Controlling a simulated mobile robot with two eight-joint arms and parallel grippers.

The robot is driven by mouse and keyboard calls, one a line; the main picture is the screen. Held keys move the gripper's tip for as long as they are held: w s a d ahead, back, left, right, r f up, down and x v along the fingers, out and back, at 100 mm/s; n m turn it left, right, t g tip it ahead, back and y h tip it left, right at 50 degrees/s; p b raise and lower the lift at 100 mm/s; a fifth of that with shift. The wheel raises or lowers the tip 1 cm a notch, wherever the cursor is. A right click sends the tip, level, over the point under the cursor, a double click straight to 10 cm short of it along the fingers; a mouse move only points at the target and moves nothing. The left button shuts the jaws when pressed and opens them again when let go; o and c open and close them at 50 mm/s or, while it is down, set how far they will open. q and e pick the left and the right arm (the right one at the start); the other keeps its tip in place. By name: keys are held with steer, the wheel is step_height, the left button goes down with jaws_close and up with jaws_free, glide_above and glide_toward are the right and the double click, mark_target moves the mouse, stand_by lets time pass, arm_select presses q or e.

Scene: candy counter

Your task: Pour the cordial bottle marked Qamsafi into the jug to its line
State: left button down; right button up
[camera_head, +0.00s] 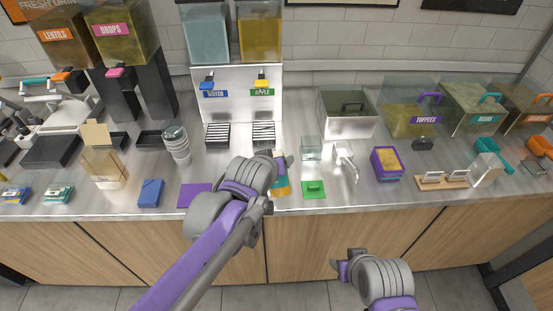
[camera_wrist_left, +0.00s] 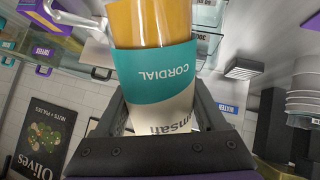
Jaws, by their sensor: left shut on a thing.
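The cordial bottle (camera_head: 281,184) holds orange liquid. In the left wrist view the bottle (camera_wrist_left: 152,80) has a teal band reading CORDIAL and a pale band with a partly hidden name ending like "msafi". My left gripper (camera_head: 272,178) is shut on the bottle's pale end, with a dark finger on each side. I cannot tell the bottle's exact tilt. My right gripper (camera_head: 341,268) is low in front of the counter, away from the bottle.
A purple box (camera_head: 386,163) stands farther right. The drink dispenser (camera_head: 238,92) is behind. Stacked cups (camera_head: 176,143) and a blue box (camera_head: 150,192) are left.

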arm_select(q)
steer(key=shift+s, duration=0.15)
arm_select(e)
steer(key=shift+s, duration=0.1)
arm_select(q)
steer(key=f+g, duration=0.1)
steer(key=s+f+b, duration=0.1)
steer(key=f, duration=0.1)
steer(key=f+g+b, duration=0.1)
steer(key=f, duration=0.1)
steer(key=shift+s+d+n+g, duration=0.2)
steer(key=shift+s+n+g, duration=0.1)
steer(key=shift+n, duration=0.1)
arm_select(e)
steer(key=f, duration=0.1)
steer(key=s+f, duration=0.1)
steer(key=shift+f, duration=0.4)
steer(key=shift+w, duration=0.1)
steer(key=shift+r, duration=0.1)
arm_select(q)
steer(key=shift+s+d+r+g+h+p, duration=0.1)
steer(key=shift+s+r+g+h+p, duration=0.25)
steer(key=shift+r+g+p, duration=0.35)
steer(key=shift+s+g, duration=0.15)
steer(key=shift+g, duration=0.25)
steer(key=shift+f+n, duration=0.1)
steer(key=shift+n, duration=0.2)
arm_select(e)
steer(key=shift+w+r, duration=0.3)
steer(key=shift+r, duration=0.45)
